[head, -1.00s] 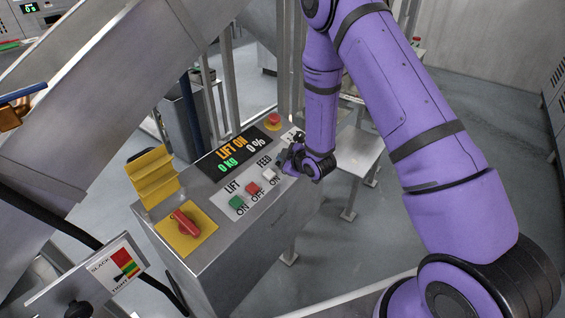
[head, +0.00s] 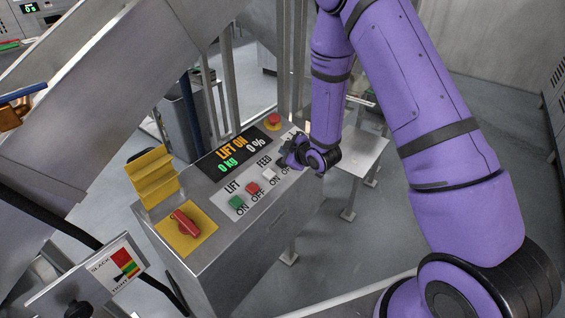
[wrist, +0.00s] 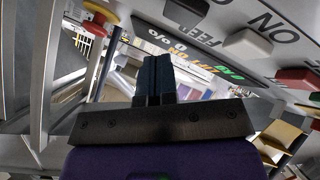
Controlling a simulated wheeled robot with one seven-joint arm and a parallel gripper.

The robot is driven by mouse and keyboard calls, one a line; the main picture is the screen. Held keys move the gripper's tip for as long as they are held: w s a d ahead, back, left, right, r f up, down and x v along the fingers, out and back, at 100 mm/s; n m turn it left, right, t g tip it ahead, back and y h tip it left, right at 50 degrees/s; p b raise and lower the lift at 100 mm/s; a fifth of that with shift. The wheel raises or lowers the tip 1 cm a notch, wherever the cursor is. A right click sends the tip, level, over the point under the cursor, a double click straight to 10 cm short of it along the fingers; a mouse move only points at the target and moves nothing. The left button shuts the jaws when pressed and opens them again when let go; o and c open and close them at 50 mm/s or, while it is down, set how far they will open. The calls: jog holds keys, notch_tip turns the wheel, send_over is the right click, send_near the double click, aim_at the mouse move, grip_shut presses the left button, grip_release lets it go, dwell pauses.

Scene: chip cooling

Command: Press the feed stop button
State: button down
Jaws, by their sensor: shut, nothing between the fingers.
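The control panel (head: 210,188) has a row of buttons under the LIFT and FEED labels. A white button (head: 268,174), marked ON, is on the FEED side. A black button (wrist: 187,11) shows beyond the white button (wrist: 248,42) at the top of the wrist view; it is the FEED side's other button, its label out of view. In the head view my gripper hides or blends with that black button. My gripper (head: 285,162) is shut and empty, close over the panel's far end. Its dark fingers also show in the wrist view (wrist: 155,65). Contact cannot be told.
Green (head: 237,202) and red (head: 253,188) LIFT buttons sit nearer. A red emergency knob (head: 273,119) stands at the panel's far corner. A display (head: 233,155) reads LIFT ON. A red rotary switch (head: 184,222) and yellow bracket (head: 153,178) are at left.

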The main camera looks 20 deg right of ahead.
jog(key=shift+s+d+r, duration=0.15)
jog(key=shift+s+r, duration=0.05)
jog(key=shift+r, duration=0.6)
jog(key=shift+s+d+r, duration=0.1)
jog(key=shift+s+r, duration=0.1)
jog(key=shift+r, duration=0.6)
jog(key=s+d+r+m+g+h, duration=0.1)
jog(key=s+d+r+m, duration=0.15)
jog(key=r, duration=0.45)
jog(key=s+d+r+m+g+h, duration=0.15)
jog(key=s+r, duration=0.25)
jog(key=r, duration=0.4)
jog(key=s+d+r+m+h, duration=0.2)
jog(key=s+r, duration=0.1)
jog(key=r, duration=0.4)
jog(key=s+r+m+g, duration=0.2)
jog(key=s+r, duration=0.3)
jog(key=s, duration=0.8)
jog(key=s+d+r+m+g, duration=0.1)
jog(key=s+r+m, duration=0.3)
jog(key=s, duration=1)
notch_tip(320, 180, up, 2)
jog(key=shift+g, duration=0.45)
